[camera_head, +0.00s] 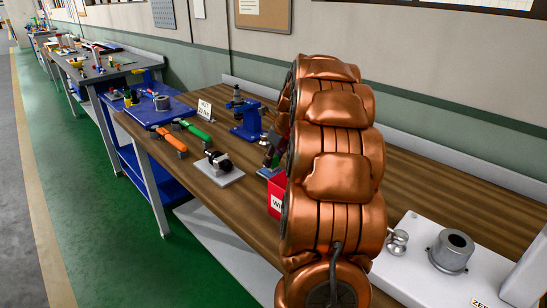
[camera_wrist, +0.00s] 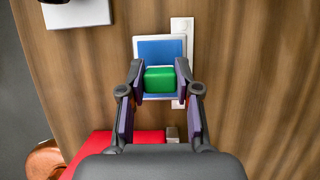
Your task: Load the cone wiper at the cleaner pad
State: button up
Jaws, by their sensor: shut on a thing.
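My gripper (camera_wrist: 159,80) is shut on a green block (camera_wrist: 159,80), which looks like the cone wiper. The block sits between the two dark fingers, over a blue pad with a pale rim (camera_wrist: 160,48), which looks like the cleaner pad. I cannot tell whether the block touches the pad.
A red box (camera_wrist: 128,142), its label partly hidden, is close beside my gripper; it also shows in the head view (camera_head: 276,193). A black device on a grey plate (camera_head: 219,168), a blue microscope-like stand (camera_head: 246,118) and a white fixture (camera_head: 405,262) share the wooden bench.

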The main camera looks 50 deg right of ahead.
jog(key=shift+f, duration=0.45)
dwell(0.8)
jog(key=shift+r+p, duration=2.9)
jog(key=shift+r, duration=0.65)
